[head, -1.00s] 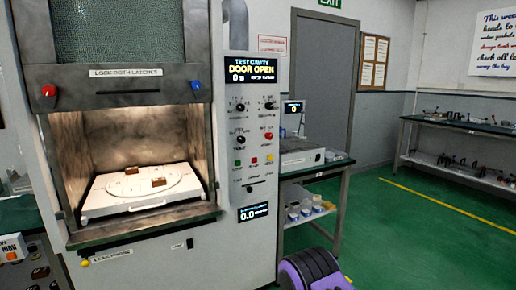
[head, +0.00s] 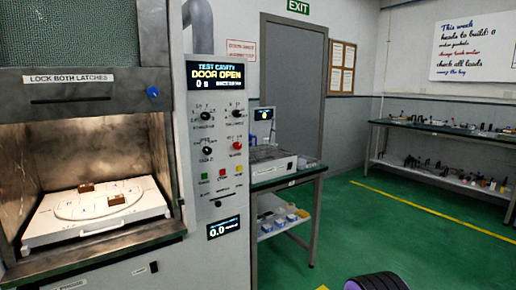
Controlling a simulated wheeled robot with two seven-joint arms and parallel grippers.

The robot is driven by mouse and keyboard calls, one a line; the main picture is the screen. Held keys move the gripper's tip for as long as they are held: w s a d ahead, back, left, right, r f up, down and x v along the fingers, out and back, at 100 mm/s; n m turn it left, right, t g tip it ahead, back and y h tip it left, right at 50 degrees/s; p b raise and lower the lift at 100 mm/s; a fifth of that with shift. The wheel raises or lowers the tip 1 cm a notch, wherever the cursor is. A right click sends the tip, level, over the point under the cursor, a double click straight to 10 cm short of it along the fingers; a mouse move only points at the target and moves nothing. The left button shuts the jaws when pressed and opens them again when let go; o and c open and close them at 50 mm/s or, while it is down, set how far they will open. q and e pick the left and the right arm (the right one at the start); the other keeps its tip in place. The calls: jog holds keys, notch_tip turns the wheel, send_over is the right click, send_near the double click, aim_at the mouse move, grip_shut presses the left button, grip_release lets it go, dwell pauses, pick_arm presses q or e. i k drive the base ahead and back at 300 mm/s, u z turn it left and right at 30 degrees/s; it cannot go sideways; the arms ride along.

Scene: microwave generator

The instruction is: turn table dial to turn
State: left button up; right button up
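The control panel (head: 218,165) of the test cabinet faces me left of centre. It has an upper left dial (head: 206,115), an upper right dial (head: 237,115) and a lower left dial (head: 207,150), all black. A red knob (head: 237,145) sits below the upper right dial. The dial labels are too small to read surely, so I cannot tell which is the table dial. The panel's display (head: 216,75) reads DOOR OPEN. In the open cavity, a white tray (head: 45,228) with a round marked plate carries small brown blocks (head: 86,187). Neither gripper is in view.
A side bench (head: 290,178) with a small screen (head: 263,114) stands right of the cabinet. A long workbench (head: 440,129) lines the right wall. Green floor (head: 370,235) is open between them. A purple and black rounded part shows at the bottom edge.

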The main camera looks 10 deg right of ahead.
aim_at(207, 150)
jog(key=z, duration=0.4)
jog(key=i, duration=1)
